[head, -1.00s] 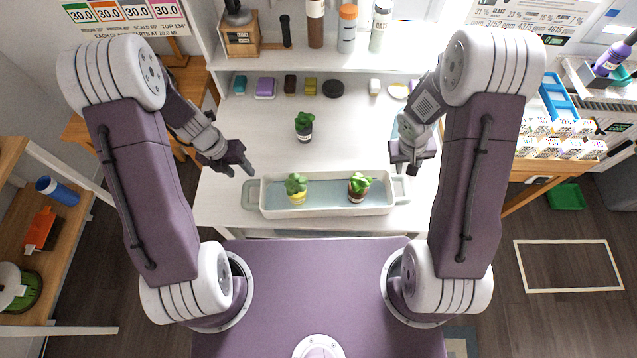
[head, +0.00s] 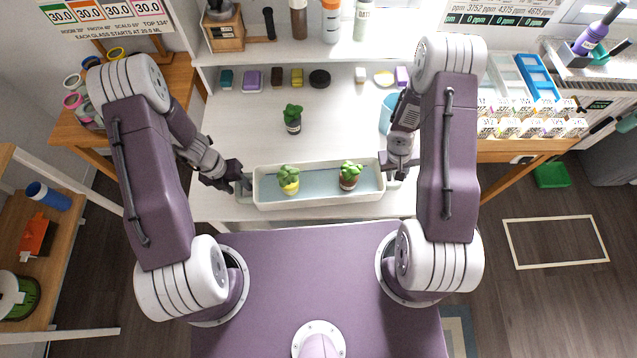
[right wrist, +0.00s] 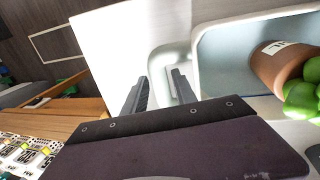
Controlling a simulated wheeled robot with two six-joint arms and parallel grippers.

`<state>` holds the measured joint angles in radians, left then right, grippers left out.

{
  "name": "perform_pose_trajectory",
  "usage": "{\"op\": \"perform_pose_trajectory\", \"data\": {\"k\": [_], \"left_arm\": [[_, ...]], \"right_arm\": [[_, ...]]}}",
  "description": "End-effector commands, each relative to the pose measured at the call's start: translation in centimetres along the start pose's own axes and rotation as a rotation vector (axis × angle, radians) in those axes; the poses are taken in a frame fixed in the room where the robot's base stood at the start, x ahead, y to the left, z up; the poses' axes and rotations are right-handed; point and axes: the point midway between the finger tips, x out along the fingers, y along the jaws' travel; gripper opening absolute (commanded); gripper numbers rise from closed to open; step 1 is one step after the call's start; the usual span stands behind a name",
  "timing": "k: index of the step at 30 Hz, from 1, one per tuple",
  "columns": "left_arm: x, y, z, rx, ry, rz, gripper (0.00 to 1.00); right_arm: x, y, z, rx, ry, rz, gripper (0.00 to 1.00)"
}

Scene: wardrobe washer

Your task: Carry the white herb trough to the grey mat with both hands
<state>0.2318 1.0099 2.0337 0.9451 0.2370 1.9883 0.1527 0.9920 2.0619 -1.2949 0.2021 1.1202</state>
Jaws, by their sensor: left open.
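The white herb trough (head: 320,203) lies along the front of the white table, with a handle at each end and two potted herbs (head: 289,180) (head: 349,176) inside. My left gripper (head: 243,187) is open at the trough's left handle; its fingers partly hide that handle. My right gripper (head: 397,174) is at the right handle. In the right wrist view its two fingers (right wrist: 162,92) stand apart, with the pale handle (right wrist: 157,62) showing between and beyond them. I cannot tell whether they touch it. I cannot pick out the grey mat with certainty.
A small dark-potted plant (head: 292,120) stands behind the trough. A blue cup (head: 388,115) stands close behind my right gripper. Several small blocks line the table's back below a shelf (head: 290,52). The table between plant and blocks is clear.

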Motion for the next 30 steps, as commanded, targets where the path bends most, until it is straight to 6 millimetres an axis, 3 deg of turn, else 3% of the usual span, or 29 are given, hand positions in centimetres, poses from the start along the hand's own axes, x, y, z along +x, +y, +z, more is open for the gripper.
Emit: {"op": "perform_pose_trajectory", "data": {"k": [4, 13, 16, 18, 30], "left_arm": [[1.03, 0.02, -0.01, 0.000, 0.000, 0.001, 0.47], [1.18, 0.03, 0.02, 0.001, -0.001, 0.002, 0.47], [1.18, 0.02, 0.01, 0.001, -0.001, 0.001, 0.19], [1.17, 0.02, 0.01, 0.001, -0.001, 0.001, 0.00], [1.15, 0.04, 0.01, 0.001, -0.001, 0.002, 0.00]], "right_arm": [[1.02, 0.01, -0.01, 0.001, 0.000, -0.001, 0.33], [1.19, -0.01, -0.01, 0.001, 0.001, -0.001, 0.33], [1.18, -0.01, -0.01, 0.000, 0.001, -0.001, 0.05], [1.18, -0.01, -0.02, 0.000, 0.001, -0.001, 0.00], [1.16, 0.00, -0.03, 0.000, 0.001, 0.000, 0.00]]}}
